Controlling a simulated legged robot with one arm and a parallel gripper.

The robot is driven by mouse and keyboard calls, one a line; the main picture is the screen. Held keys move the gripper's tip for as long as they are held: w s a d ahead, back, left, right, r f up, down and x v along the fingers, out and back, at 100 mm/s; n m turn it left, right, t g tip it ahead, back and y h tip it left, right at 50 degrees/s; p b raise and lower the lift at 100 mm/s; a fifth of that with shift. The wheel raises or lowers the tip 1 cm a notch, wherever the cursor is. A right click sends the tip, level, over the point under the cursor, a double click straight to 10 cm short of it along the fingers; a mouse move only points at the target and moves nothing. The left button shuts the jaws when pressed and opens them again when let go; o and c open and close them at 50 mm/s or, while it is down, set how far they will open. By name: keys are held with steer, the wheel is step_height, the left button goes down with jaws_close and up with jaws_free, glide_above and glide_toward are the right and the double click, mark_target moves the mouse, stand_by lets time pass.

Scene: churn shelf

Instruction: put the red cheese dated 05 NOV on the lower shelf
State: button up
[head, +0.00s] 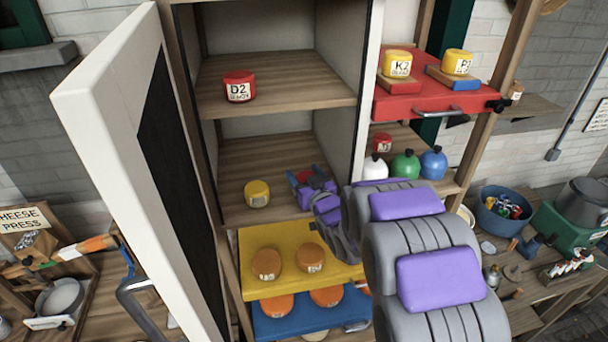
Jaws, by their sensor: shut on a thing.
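My gripper (308,184) reaches into the lower compartment of the open cupboard and is shut on a red cheese (304,175), mostly hidden by the fingers; its label cannot be read. The cheese is at or just above the lower shelf (232,162); I cannot tell whether it touches. A yellow cheese (257,194) stands on that shelf to the left of my gripper. A red cheese marked D2 (238,86) stands on the upper shelf (310,84); its date is too small to read. Another red cheese (382,143) stands on the right rack.
The white cupboard door (110,90) stands open at left. Below are a yellow tray (285,240) and a blue tray (300,328) with orange cheeses. A red tray (430,100) with yellow cheeses sits at right, above several coloured domed objects (405,165). The lower shelf's back left is clear.

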steer(key=shift+f, duration=0.15)
steer(key=o, duration=1.2)
steer(key=shift+c, duration=0.2)
